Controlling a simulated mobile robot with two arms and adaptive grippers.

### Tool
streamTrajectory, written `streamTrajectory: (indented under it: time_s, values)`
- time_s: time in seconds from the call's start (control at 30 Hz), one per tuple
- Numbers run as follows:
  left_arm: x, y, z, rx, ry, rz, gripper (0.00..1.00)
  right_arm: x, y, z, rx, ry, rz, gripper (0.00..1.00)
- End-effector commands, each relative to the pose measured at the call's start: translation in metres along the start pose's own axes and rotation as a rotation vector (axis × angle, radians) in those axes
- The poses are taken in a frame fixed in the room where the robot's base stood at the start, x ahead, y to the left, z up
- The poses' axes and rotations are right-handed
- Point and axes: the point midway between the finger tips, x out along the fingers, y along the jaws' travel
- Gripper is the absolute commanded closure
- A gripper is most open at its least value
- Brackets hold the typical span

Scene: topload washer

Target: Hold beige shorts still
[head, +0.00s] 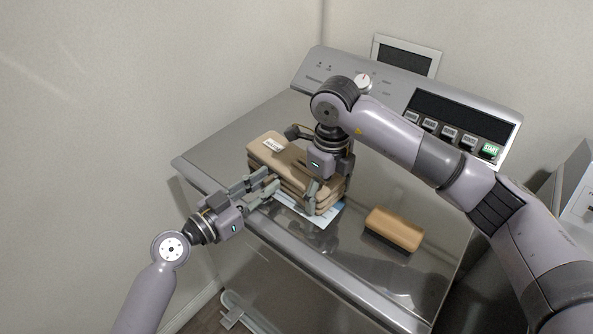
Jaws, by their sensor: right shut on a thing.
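The beige shorts (268,153) are a thick folded stack with a small white label on top, lying on the washer's metal top. My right gripper (306,166) reaches down over the stack from above, shut on it, with one finger on the far side and one on the near side. My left gripper (268,184) is at the near-left side of the stack, its fingertips close to the folded layers. Its two fingers look a little apart with nothing seen between them. Whether they touch the cloth is hard to tell.
A blue-and-white sheet (322,216) lies partly under the stack. A tan brush-like block (394,228) rests on the washer top (222,160) to the right. The control panel (450,112) with a dial and buttons stands behind. A wall is close on the left.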

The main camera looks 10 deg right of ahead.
Motion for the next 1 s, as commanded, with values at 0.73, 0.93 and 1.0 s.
streamTrajectory:
  time_s: [0.73,0.93,1.0]
  values:
    - [-0.05,-0.001,0.001,0.002,-0.004,-0.002,0.68,0.0,0.0,0.0,0.001,0.0,-0.001,0.49]
    - [-0.091,0.0,0.001,0.0,-0.003,-0.002,0.68,0.0,0.0,0.0,0.001,0.0,-0.001,0.49]
    - [-0.102,0.0,0.001,0.001,-0.003,-0.001,0.68,0.0,0.0,0.0,0.0,-0.001,-0.001,0.49]
